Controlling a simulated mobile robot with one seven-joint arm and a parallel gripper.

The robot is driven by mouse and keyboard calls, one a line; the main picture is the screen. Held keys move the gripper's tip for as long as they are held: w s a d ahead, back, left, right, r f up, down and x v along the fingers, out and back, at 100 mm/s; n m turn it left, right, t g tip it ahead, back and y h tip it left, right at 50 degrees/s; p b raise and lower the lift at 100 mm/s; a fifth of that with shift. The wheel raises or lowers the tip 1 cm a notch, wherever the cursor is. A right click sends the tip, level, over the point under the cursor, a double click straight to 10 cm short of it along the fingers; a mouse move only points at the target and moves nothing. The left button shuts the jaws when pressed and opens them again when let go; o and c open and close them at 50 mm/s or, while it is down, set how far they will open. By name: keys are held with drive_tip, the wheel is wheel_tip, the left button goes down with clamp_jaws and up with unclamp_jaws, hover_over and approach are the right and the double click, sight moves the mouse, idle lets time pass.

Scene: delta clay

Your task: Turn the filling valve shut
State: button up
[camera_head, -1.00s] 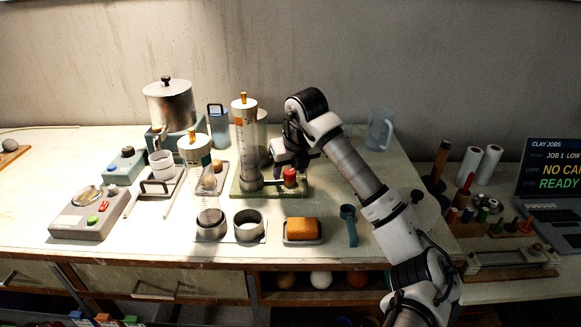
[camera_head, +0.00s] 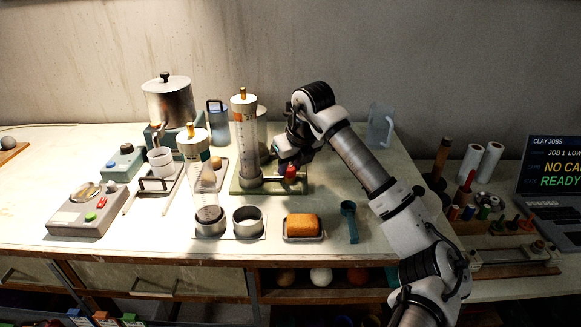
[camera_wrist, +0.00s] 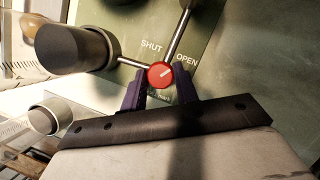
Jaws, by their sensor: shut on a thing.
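The filling valve's red knob (camera_head: 291,172) sits at the right end of a metal pipe on a green base plate (camera_head: 238,188). The pipe leads from the tall clear cylinder (camera_head: 247,145) with an orange mark and a white cap. My gripper (camera_wrist: 160,88), with purple fingers either side, is shut on the knob. In the head view my gripper (camera_head: 287,160) partly hides it.
A second clear cylinder (camera_head: 196,160) stands in front left, near a metal ring (camera_head: 248,220). A clear jug (camera_head: 381,125) stands at the back right. The table's right part is mostly bare.

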drive_tip(key=n+g+y, duration=0.1)
drive_tip(key=n, duration=0.2)
drive_tip(key=shift+w+d+n+b, duration=0.1)
drive_tip(key=shift+d+n+b, duration=0.05)
drive_tip(key=shift+n+b, duration=0.2)
drive_tip(key=n, duration=0.2)
drive_tip(key=n+g+y, duration=0.1)
drive_tip(key=n, duration=0.1)
drive_tip(key=shift+w+r+n+p, duration=0.1)
drive_tip(key=shift+r+n+p, duration=0.05)
drive_tip(key=shift+n+p, duration=0.15)
drive_tip(key=n+g+p, duration=0.1)
drive_tip(key=n+g, duration=0.1)
drive_tip(key=n, duration=0.2)
drive_tip(key=shift+w+p, duration=0.1)
drive_tip(key=shift+p, duration=0.3)
drive_tip(key=shift+w+n+g+p, duration=0.1)
drive_tip(key=shift+n+g+p, duration=0.6)
drive_tip(key=shift+n, duration=1.05)
drive_tip(key=o, duration=1)
drive_tip(key=shift+c, duration=0.2)
drive_tip(key=v, duration=1.3)
drive_tip(key=shift+r, duration=0.35)
